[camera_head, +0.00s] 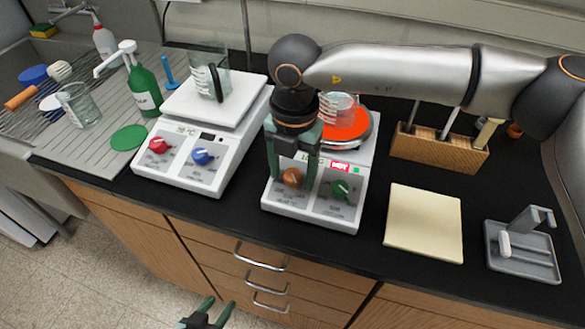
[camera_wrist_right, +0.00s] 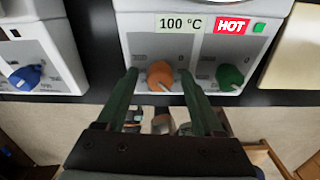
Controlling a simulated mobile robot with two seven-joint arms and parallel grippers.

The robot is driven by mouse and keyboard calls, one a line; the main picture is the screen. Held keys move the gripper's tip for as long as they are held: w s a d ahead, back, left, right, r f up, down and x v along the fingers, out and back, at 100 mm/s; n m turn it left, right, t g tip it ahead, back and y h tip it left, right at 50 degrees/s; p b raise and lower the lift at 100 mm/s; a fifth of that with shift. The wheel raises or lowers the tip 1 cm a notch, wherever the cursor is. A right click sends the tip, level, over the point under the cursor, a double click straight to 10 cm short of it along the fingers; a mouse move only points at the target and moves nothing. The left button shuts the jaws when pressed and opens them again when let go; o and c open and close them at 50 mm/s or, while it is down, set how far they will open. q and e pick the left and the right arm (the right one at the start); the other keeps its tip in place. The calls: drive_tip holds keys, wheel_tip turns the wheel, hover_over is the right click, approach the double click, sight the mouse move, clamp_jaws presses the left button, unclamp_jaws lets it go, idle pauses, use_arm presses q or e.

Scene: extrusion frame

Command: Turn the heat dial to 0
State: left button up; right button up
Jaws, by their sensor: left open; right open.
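The right hotplate stirrer (camera_head: 325,213) has a glowing orange-red top with a glass beaker on it. Its front carries an orange dial (camera_head: 291,178) and a green dial (camera_head: 341,189), and the dial labels are too small to read. In the right wrist view, its display (camera_wrist_right: 180,23) reads 100 °C beside a red HOT sign (camera_wrist_right: 232,26). My right gripper (camera_wrist_right: 159,78) is open and points down at the front panel. Its fingers stand on either side of the orange dial (camera_wrist_right: 160,74), apart from it. My left gripper (camera_head: 208,314) is open and empty, low in front of the drawers.
A second white hotplate (camera_head: 185,185) with a red dial, a blue dial and a beaker stands left. A cream pad (camera_head: 423,222), a grey holder (camera_head: 523,262) and a wooden block with tools (camera_head: 438,151) are right. A green bottle (camera_head: 143,88) stands by the sink.

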clamp_jaws()
idle(0.3)
idle(0.3)
drive_tip(key=shift+f+n+h+b, duration=0.15)
drive_tip(key=shift+n+h+b, duration=0.15)
drive_tip(key=shift+n+b, duration=1.1)
drive_tip(key=n+h+b, duration=0.1)
drive_tip(key=n+b, duration=0.1)
drive_tip(key=n, duration=0.2)
drive_tip(key=shift+a+n, duration=0.1)
drive_tip(key=shift+n, duration=0.2)
drive_tip(key=n+b, duration=0.1)
drive_tip(key=n, duration=0.2)
drive_tip(key=shift+n+h, duration=0.3)
drive_tip(key=shift+n+t+h+b, duration=0.3)
drive_tip(key=shift+n+b, duration=0.05)
drive_tip(key=shift+n, duration=1.95)
drive_tip(key=shift+r, duration=0.2)
